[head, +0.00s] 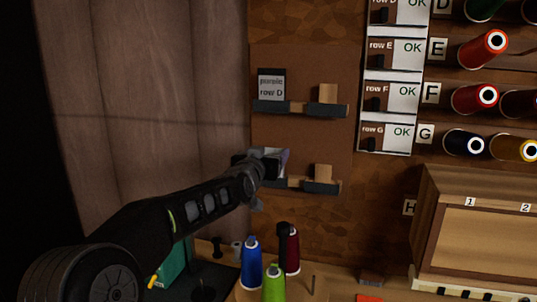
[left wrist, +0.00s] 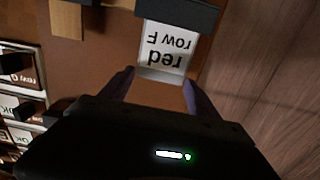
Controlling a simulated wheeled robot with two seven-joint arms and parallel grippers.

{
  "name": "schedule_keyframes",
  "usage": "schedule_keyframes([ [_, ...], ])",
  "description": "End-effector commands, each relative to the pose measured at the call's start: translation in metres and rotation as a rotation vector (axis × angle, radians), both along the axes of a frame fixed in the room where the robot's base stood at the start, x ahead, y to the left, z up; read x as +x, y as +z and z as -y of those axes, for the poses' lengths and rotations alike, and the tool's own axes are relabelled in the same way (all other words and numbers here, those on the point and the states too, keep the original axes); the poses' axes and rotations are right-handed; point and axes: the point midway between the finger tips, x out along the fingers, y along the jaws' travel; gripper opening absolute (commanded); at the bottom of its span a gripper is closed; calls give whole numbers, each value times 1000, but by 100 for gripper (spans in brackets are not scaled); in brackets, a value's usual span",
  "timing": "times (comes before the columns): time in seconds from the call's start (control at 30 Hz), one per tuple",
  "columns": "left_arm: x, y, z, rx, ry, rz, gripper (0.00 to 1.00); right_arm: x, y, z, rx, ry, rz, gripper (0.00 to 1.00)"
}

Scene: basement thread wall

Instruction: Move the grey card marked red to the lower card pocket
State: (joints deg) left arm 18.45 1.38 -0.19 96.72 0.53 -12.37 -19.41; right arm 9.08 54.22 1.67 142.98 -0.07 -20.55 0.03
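The grey card marked "red row F" (left wrist: 165,45) shows upside down in the left wrist view. Its lower end is at the dark lip of the lower card pocket (left wrist: 180,12). In the head view this pocket (head: 322,187) is on the brown board, and my gripper hides its left part and most of the card. My left gripper (head: 274,160) is in front of that left part. In the left wrist view its fingers (left wrist: 160,82) are spread apart at either side of the card's top edge, with no visible grip on it. My right gripper is not in view.
A grey card marked "purple row D" (head: 271,84) stands in the upper pocket (head: 290,108). Small wooden blocks stand at the right of both pockets. Below are blue (head: 251,265), green (head: 273,285) and dark red (head: 291,250) thread cones. A wooden cabinet (head: 480,230) is at right.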

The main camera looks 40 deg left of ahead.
Motion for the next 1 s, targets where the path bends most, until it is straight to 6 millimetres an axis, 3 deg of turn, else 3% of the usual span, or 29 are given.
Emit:
schedule_keyframes([
  [0.23, 0, 0, 0, 0, 0, 0, 92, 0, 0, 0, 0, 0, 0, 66],
  [0.57, -3, 0, 1, 0, 0, 1, 92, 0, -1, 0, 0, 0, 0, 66],
  [1.0, -61, 2, 20, 0, 1, 1, 92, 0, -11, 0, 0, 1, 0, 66],
])
